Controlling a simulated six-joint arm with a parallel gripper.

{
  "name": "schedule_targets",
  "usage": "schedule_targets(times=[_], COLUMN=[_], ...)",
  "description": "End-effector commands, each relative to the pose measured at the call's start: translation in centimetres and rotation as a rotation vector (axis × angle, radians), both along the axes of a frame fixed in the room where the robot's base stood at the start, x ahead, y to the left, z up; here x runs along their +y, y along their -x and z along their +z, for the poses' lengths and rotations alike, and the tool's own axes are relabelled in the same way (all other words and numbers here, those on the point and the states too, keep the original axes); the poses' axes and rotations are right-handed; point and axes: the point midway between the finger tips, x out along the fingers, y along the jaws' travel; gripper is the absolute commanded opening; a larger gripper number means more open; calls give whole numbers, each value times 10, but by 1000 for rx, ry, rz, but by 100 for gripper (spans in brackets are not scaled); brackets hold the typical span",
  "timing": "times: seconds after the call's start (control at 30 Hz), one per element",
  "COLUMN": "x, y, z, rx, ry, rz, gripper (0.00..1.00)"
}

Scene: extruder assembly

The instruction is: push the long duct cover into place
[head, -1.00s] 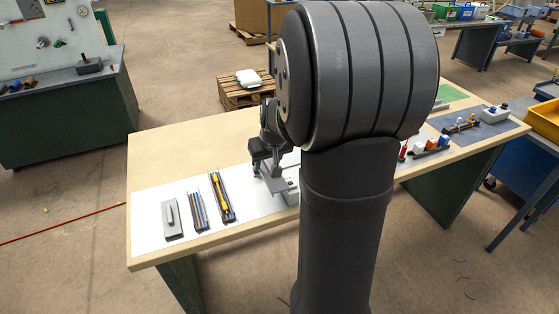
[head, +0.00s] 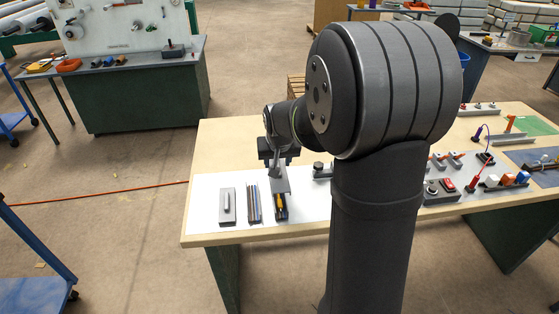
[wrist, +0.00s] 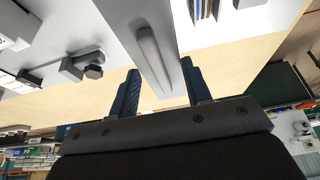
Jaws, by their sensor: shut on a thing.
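The grey long duct cover (wrist: 152,50), a flat strip with a raised rib handle, is between the two fingers of my gripper (wrist: 160,70), which is shut on it. In the head view my gripper (head: 277,166) holds the cover (head: 280,180) tilted over the back part of the dark duct (head: 281,216). Yellow content shows in the duct's front part. The cover hides its back part, and I cannot tell whether they touch.
Left of that duct stand a narrower duct with coloured wires (head: 253,204) and a grey plate with a handle (head: 227,207). A grey fixture with a dark knob (head: 319,170) stands to the right. The white mat (head: 205,218) has free room at its left edge.

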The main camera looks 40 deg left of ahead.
Motion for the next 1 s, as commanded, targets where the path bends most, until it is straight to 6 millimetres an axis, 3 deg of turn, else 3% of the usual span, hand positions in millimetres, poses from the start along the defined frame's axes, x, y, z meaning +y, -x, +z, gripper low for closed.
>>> schedule_targets(times=[0.6, 1.0], x=[0, 0], y=[0, 0], z=[-48, -58], rx=[2, 1], ry=[2, 1], rz=[1, 0], gripper=[22, 22])
